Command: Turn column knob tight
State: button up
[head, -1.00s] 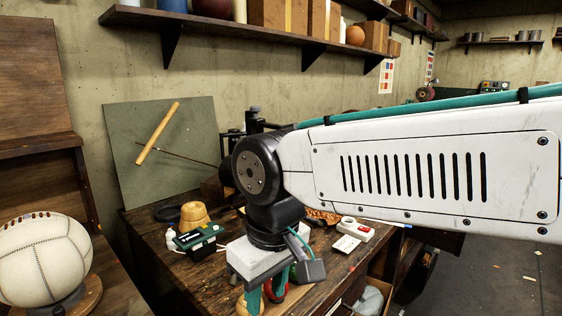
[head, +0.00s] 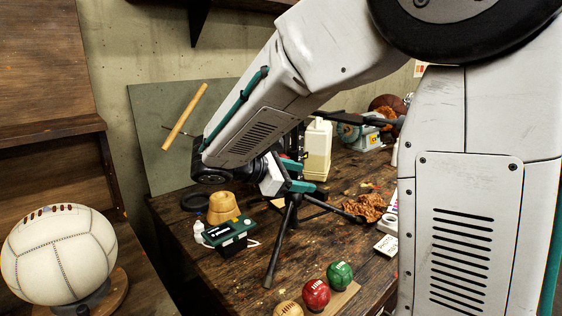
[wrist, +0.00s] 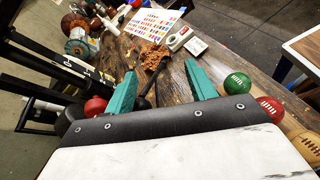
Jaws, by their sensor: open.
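A black stand (head: 291,200) with splayed legs stands on the workbench in the head view. My gripper (head: 306,178) is close above and beside the top of the stand, with its teal fingers apart. In the wrist view my gripper (wrist: 160,72) is open, and a black leg (wrist: 153,85) of the stand runs between the fingers in the picture. A black column (wrist: 45,92) with bars shows at the left there. A red round part (wrist: 95,106) lies beside the left finger. I cannot make out which part is the column knob, and I cannot tell whether the fingers touch anything.
Red (head: 316,294), green (head: 340,274) and tan (head: 288,309) balls sit at the bench front. A green-black box (head: 229,234), a wooden form (head: 222,207), a white jug (head: 317,150) and leather scraps (head: 366,207) stand around. A large white ball (head: 60,253) is left.

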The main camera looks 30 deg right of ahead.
jog(key=w+a+f+n+t+h, duration=0.1)
jog(key=w+a+n+t+h, duration=0.15)
jog(key=w, duration=0.35)
jog(key=w+a+n+t+h, duration=0.2)
jog(key=w+n, duration=0.1)
jog(key=w, duration=0.2)
jog(key=shift+y, duration=0.25)
jog(key=x, duration=0.8)
jog(key=shift+a, duration=0.1)
jog(key=c, duration=1)
